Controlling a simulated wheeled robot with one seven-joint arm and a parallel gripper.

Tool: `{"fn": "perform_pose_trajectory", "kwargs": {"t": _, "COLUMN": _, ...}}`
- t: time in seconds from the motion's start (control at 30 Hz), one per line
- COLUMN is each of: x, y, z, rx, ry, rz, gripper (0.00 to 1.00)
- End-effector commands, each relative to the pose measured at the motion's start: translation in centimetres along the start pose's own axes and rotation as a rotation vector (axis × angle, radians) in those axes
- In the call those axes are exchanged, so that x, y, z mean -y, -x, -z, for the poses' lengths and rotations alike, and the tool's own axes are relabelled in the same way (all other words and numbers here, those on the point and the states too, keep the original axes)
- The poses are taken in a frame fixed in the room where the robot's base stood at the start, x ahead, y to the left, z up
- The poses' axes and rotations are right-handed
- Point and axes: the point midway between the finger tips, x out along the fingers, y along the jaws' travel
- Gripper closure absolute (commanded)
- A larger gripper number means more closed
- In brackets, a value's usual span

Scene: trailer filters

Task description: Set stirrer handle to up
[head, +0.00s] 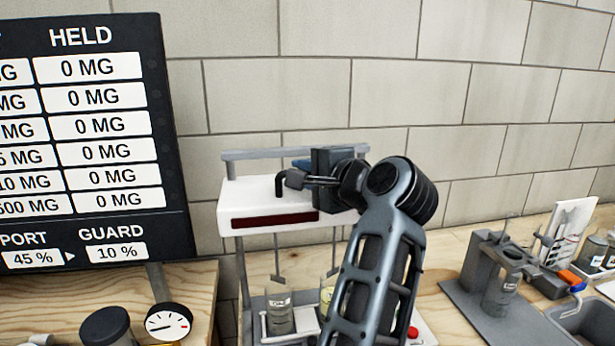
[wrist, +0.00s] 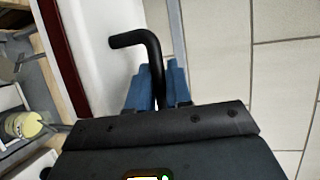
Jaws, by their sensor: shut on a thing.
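The stirrer (head: 268,205) is a white box on grey posts with a dark red strip along its front, standing by the tiled wall. Its handle is a black bent rod (wrist: 150,52) at the top of the white box. In the wrist view my gripper (wrist: 158,88) has its blue fingers on both sides of the rod's straight part, shut on it. The bent free end sticks out beyond the fingertips and points left in that view. In the head view my gripper (head: 302,164) is at the box's top, and my arm hides the box's right part.
Below the box, thin rods hang over a glass jar (head: 279,312) and a partly hidden yellowish one. A dark board (head: 95,225) and a round gauge (head: 168,321) stand left. A grey stand (head: 490,265) is right. The wall behind is close; space above the box is clear.

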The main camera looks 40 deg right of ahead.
Motion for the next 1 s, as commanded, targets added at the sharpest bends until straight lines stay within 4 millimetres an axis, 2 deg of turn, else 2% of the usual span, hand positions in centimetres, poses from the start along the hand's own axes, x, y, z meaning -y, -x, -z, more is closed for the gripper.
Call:
{"fn": "perform_pose_trajectory", "kwargs": {"t": 0.03, "x": 0.6, "y": 0.1, "z": -0.1, "rx": 0.0, "ry": 0.001, "rz": 0.013, "gripper": 1.0}}
{"fn": "perform_pose_trajectory", "kwargs": {"t": 0.3, "x": 0.8, "y": 0.1, "z": -0.1, "rx": 0.0, "ry": 0.001, "rz": 0.02, "gripper": 1.0}}
{"fn": "perform_pose_trajectory", "kwargs": {"t": 0.33, "x": 0.8, "y": 0.1, "z": -0.1, "rx": 0.0, "ry": 0.001, "rz": 0.021, "gripper": 0.78}}
{"fn": "perform_pose_trajectory", "kwargs": {"t": 0.53, "x": 0.7, "y": 0.1, "z": -0.1, "rx": 0.0, "ry": 0.001, "rz": 0.016, "gripper": 0.6}}
{"fn": "perform_pose_trajectory", "kwargs": {"t": 0.83, "x": 0.4, "y": 0.4, "z": 0.0, "rx": 0.0, "ry": 0.001, "rz": 0.01, "gripper": 0.6}}
{"fn": "perform_pose_trajectory", "kwargs": {"t": 1.0, "x": 0.2, "y": 2.5, "z": 0.0, "rx": -0.002, "ry": 0.004, "rz": 0.012, "gripper": 0.6}}
